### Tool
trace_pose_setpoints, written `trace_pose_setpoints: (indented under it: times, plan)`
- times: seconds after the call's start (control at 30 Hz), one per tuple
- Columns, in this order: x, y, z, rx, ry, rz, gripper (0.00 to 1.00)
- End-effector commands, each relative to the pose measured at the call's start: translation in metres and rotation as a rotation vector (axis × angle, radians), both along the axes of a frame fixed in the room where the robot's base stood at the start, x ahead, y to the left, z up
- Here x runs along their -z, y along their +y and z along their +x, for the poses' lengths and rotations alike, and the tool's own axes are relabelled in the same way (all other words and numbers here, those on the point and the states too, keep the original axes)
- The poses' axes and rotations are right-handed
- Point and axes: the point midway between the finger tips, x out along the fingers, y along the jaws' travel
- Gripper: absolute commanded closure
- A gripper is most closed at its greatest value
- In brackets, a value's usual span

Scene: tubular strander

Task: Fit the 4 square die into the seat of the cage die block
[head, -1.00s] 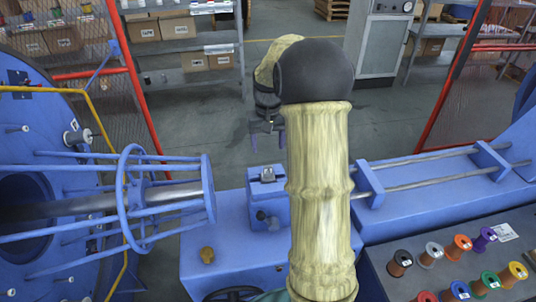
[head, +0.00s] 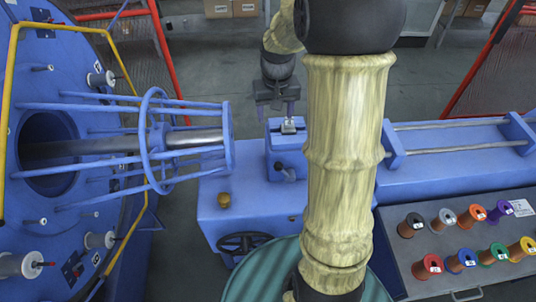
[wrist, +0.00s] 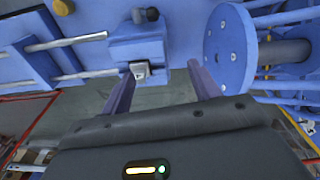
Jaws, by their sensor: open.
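The blue cage die block (head: 288,161) stands on the blue machine bed. A small silver, square-looking piece with a dark mark, apparently the die (head: 289,126), is at the block's top; it also shows in the wrist view (wrist: 140,70). I cannot tell how deep it sits in the seat. In the wrist view my gripper (wrist: 161,70) has nothing held; the silver piece lies close to the left finger, off centre. My arm hides part of the bed.
The round flange and rod cage (head: 229,135) stand left of the block, close by. Twin rods with a bracket (head: 393,142) lie to the right. A dark lever knob (head: 283,171), a brass knob (head: 224,200) and a handwheel (head: 243,242) are in front. Several coloured spools (head: 462,260) sit right.

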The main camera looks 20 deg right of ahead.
Motion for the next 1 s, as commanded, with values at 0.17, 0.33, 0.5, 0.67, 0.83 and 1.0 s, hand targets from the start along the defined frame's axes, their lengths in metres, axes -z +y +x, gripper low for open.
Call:
trace_pose_setpoints:
  times: [0.17, 0.33, 0.5, 0.67, 0.83, 1.0]
  plan:
    - [0.011, 0.046, -0.057, -0.083, -0.064, -0.009, 0.39]
    - [0.023, 0.074, -0.11, -0.145, -0.122, -0.01, 0.39]
    - [0.03, 0.083, -0.136, -0.171, -0.15, -0.007, 0.39]
    - [0.031, 0.083, -0.137, -0.172, -0.152, -0.008, 0.39]
    - [0.031, 0.083, -0.137, -0.171, -0.151, -0.007, 0.39]
    - [0.031, 0.083, -0.137, -0.171, -0.151, -0.007, 0.39]
